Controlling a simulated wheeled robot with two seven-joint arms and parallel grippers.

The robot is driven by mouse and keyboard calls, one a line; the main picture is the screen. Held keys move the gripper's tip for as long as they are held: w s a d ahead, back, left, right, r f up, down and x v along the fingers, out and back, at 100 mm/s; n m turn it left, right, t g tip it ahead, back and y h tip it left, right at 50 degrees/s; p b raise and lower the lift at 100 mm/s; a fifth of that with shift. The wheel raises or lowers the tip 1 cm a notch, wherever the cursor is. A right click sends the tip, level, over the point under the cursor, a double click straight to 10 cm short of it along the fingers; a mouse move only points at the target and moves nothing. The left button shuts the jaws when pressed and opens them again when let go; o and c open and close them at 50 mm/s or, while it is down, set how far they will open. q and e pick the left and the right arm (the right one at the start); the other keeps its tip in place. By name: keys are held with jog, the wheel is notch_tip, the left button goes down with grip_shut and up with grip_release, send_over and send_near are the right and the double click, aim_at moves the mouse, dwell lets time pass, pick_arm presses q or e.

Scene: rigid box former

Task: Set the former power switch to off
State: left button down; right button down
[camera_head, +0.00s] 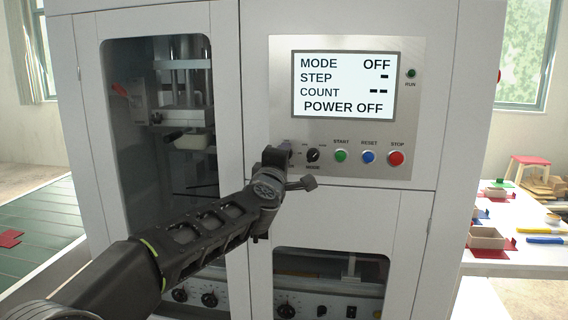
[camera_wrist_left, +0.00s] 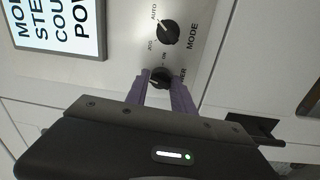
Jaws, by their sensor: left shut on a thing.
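The grey control panel (camera_head: 420,125) is on the front of the box former. Its screen (camera_head: 343,84) reads MODE OFF, a dash for STEP, dashes for COUNT, and POWER OFF. My left gripper (camera_head: 279,156) is at the panel's lower left, covering the power switch in the head view. In the left wrist view, the black power switch knob (camera_wrist_left: 160,76) sits between the purplish fingers of my left gripper (camera_wrist_left: 160,90), which is shut on it. The knob's exact pointer angle is hard to tell. My right gripper is in neither view.
The mode knob (camera_head: 313,156) is just right of my gripper. Green start (camera_head: 341,156), blue reset (camera_head: 368,157) and red stop (camera_head: 396,158) buttons follow. The green run lamp (camera_head: 411,73) looks dark. A white table (camera_head: 530,258) with small boxes stands at the right.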

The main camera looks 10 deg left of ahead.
pick_arm(q)
jog(key=shift+f+n+b, duration=0.25)
jog(key=shift+n+b, duration=0.2)
jog(key=shift+n, duration=1.25)
jog(key=c, duration=1.1)
grip_release()
jog(key=shift+r, duration=0.1)
jog(key=shift+s, duration=0.1)
jog(key=s, duration=0.2)
jog(key=s+b, duration=0.1)
jog(key=s, duration=0.2)
jog(key=s+b, duration=0.1)
jog(key=s, duration=0.1)
jog(key=shift+s+a+f, duration=0.15)
jog(key=shift+s+f, duration=0.1)
jog(key=shift+s, duration=0.05)
